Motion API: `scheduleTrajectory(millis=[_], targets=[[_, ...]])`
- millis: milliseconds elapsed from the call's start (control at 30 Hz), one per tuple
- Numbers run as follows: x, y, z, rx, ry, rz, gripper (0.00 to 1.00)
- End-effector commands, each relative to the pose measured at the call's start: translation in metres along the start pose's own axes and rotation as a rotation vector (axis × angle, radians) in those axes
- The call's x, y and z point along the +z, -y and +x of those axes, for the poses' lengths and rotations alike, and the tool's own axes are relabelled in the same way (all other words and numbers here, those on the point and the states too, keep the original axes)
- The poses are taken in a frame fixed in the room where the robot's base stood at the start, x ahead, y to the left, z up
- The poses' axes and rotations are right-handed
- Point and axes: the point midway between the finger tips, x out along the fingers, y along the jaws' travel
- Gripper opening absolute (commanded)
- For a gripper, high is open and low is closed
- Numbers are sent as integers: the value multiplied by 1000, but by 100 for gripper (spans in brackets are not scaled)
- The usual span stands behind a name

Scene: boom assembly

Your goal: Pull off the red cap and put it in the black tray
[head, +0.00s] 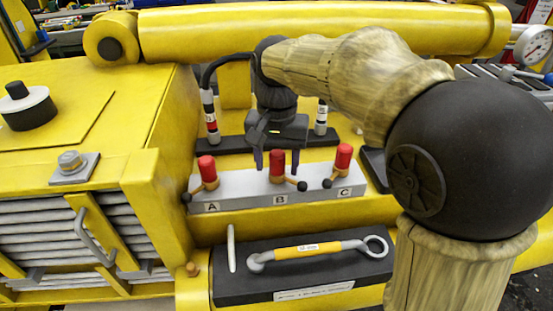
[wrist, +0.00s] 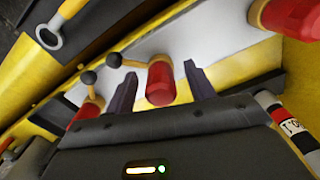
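Three red caps stand upright on valves along a grey block (head: 240,197) marked A, B and C: the cap at A (head: 207,168), the cap at B (head: 277,163) and the cap at C (head: 343,156). My gripper (head: 277,160) points down over B with its fingers open, one on each side of that cap. In the wrist view the middle cap (wrist: 160,83) shows between the two spread fingers, with gaps beside it. A dark tray-like thing (head: 376,168) lies right of C, partly hidden by my arm; I cannot tell whether it is empty.
A black holder (head: 230,291) with a yellow-handled wrench (head: 310,249) lies in front of the block. Hose fittings (head: 211,118) stand on a black strip behind it. Valve levers with black knobs stick out beside the caps. A yellow boom (head: 300,30) runs across the back.

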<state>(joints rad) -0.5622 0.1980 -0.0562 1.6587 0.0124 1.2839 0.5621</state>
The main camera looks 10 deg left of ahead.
Motion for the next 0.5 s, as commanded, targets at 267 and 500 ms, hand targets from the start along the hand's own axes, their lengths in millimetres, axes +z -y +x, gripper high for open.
scheduleTrajectory(millis=[267, 500], targets=[[0, 0, 0, 0, 0, 0, 28], [0, 0, 0, 0, 0, -1, 0]])
